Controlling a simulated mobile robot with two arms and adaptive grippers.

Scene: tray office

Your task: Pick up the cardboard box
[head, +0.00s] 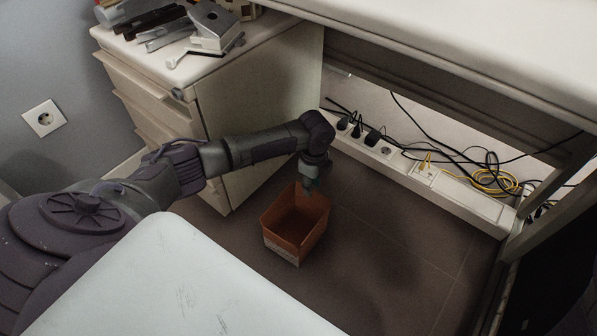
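The cardboard box (283,249) is orange-brown and open at the top, and it appears empty. It is at floor level in the middle of the head view, in front of the white drawer cabinet; whether its base touches the floor is hard to tell. My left arm reaches in from the left and bends down at the wrist behind the box. My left gripper (309,181) is at the box's far rim. Its fingertips are small, dark and partly hidden, so its opening and grip do not show. My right gripper is not in view.
The drawer cabinet (247,100) stands behind my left arm, with metal office tools (207,28) on top. A white desk (470,45) overhangs at the upper right. Black and yellow cables (490,180) run along the wall trunking. Floor right of the box (390,240) is clear.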

